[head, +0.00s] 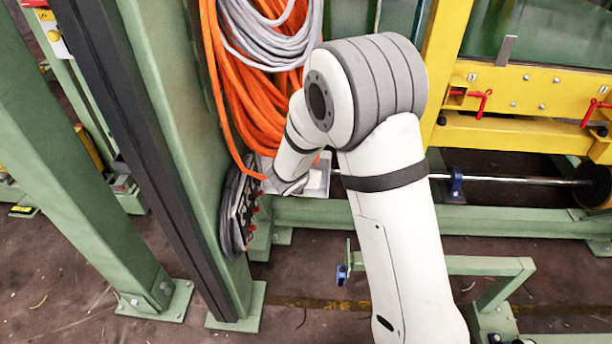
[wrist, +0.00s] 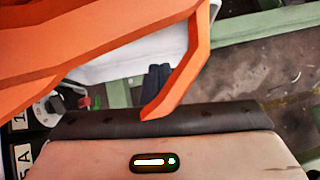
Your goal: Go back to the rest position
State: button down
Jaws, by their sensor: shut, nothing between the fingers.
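My white and grey arm rises from the bottom of the head view, bends at a large elbow and reaches down and away toward the green post. Its far end is small there, beside the orange cables, and the fingers cannot be made out. In the wrist view my gripper (wrist: 158,82) shows as two dark fingers close together, shut and empty. Orange cable (wrist: 185,75) crosses very near the camera and hides part of the view around the fingers.
Orange cables (head: 222,75) and a grey coil (head: 262,45) hang by the green post (head: 175,130). A panel with red switches (head: 243,210) is on the post; its knob (wrist: 47,108) is left in the wrist view. A yellow beam (head: 540,90) is at right.

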jog(key=s+d+r+m+g+h+p, duration=0.1)
jog(key=s+d+r+m+p, duration=0.4)
jog(key=r, duration=0.5)
jog(key=s+d+r+m+g+h+p, duration=0.1)
jog(key=s+d+r+m+p, duration=0.2)
jog(key=d+r+m+p, duration=0.55)
jog(key=s+d+r+m+g+h+p, duration=0.1)
jog(key=s+d+r+m+p, duration=0.3)
jog(key=r, duration=0.8)
jog(key=s+r+m+g+y+p, duration=0.3)
jog(key=s+r+m+y+p, duration=0.1)
jog(key=s+r+m+p, duration=0.9)
jog(key=s+r+m, duration=0.3)
jog(key=s, duration=0.2)
jog(key=shift+d+r+y, duration=0.3)
jog(key=shift+r+y, duration=0.1)
jog(key=shift+s, duration=0.1)
